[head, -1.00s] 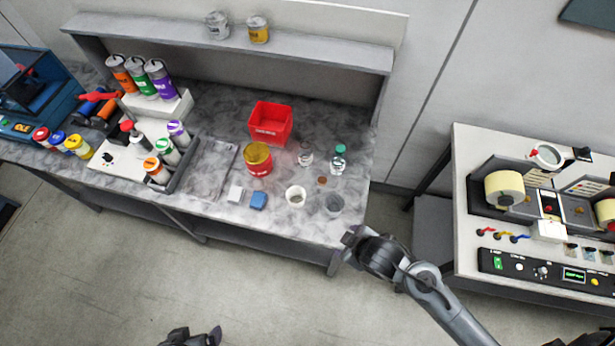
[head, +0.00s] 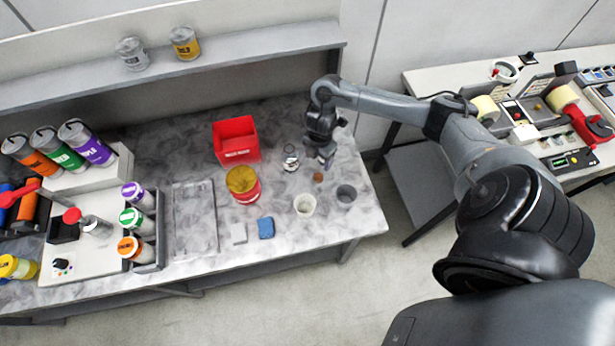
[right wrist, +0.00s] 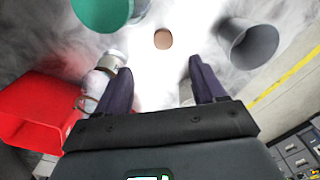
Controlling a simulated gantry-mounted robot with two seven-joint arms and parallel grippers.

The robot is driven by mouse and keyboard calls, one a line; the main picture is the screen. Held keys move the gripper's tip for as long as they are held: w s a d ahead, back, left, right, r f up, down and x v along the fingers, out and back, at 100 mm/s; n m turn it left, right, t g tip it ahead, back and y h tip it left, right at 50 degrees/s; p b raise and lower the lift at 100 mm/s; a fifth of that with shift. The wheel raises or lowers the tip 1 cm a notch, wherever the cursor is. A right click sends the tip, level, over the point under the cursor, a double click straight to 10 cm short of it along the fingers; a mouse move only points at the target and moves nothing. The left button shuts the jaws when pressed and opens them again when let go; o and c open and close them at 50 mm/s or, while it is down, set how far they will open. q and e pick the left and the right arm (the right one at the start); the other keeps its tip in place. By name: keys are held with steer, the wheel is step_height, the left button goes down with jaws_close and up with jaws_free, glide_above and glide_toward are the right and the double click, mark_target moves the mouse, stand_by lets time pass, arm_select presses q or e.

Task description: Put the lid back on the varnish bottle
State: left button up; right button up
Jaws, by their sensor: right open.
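A small clear bottle (head: 290,158) stands on the marbled bench right of the red bin; it shows at left in the right wrist view (right wrist: 107,75). Its label is unreadable. A small brown disc, seemingly the lid (head: 318,177), lies flat on the bench to the bottle's lower right; it also shows in the right wrist view (right wrist: 163,39). My right gripper (head: 326,160) is open and empty, just beyond the disc and right of the bottle. My left gripper is out of view.
A red bin (head: 236,141) and a red-and-yellow can (head: 243,186) stand left. A white cup (head: 304,205) and a grey cup (head: 346,195) stand near the front edge. A blue block (head: 266,228) and a pale block (head: 239,233) lie left of them. A shelf (head: 230,55) runs behind.

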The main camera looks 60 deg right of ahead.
steer(key=shift+s, duration=0.15)
steer(key=b, duration=0.1)
glide_above(319, 177)
steer(key=f, duration=0.4)
steer(key=shift+w+f, duration=0.2)
steer(key=shift+w, duration=0.05)
steer(key=shift+d+f, duration=0.1)
steer(key=shift+f, duration=0.55)
steer(key=shift+f, duration=0.55)
steer(key=shift+s+f, duration=0.15)
steer(key=shift+f, duration=1.9)
